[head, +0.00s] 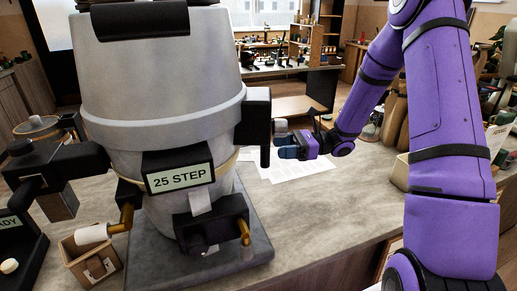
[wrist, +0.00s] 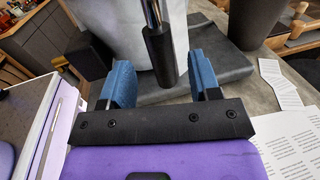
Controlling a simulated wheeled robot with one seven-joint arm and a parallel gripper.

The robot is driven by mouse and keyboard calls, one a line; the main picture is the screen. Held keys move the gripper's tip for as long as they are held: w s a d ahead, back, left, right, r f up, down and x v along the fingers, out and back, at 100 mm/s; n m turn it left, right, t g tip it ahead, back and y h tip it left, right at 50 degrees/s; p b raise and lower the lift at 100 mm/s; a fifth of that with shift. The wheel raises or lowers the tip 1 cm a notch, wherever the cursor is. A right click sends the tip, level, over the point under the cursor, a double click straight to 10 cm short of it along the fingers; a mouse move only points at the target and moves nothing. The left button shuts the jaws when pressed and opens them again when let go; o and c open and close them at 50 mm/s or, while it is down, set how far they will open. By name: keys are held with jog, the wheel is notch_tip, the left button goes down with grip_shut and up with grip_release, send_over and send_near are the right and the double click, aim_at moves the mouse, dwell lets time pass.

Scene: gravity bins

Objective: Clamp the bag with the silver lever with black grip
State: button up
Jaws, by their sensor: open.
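The silver lever with black grip hangs at the right side of the big grey hopper. In the wrist view its silver rod ends in a black grip (wrist: 160,55). My gripper (wrist: 162,68) is open, with one blue finger on each side of the grip; whether either touches it I cannot tell. In the head view my gripper (head: 292,149) is beside the hopper, and the black grip (head: 265,155) is just left of it. A pale bag-like body (head: 222,187) is below the hopper, partly hidden by the black "25 STEP" sign (head: 180,178).
The hopper (head: 165,85) stands over a grey plate (head: 255,240) on the counter. A black fitting with an orange-brown rod (head: 243,232) juts from its front. A small box (head: 90,258) is at lower left.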

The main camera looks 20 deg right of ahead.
jog(key=w+a, duration=0.1)
jog(key=a, duration=0.5)
jog(key=shift+w+a, duration=0.15)
jog(key=shift+a, duration=0.25)
grip_shut()
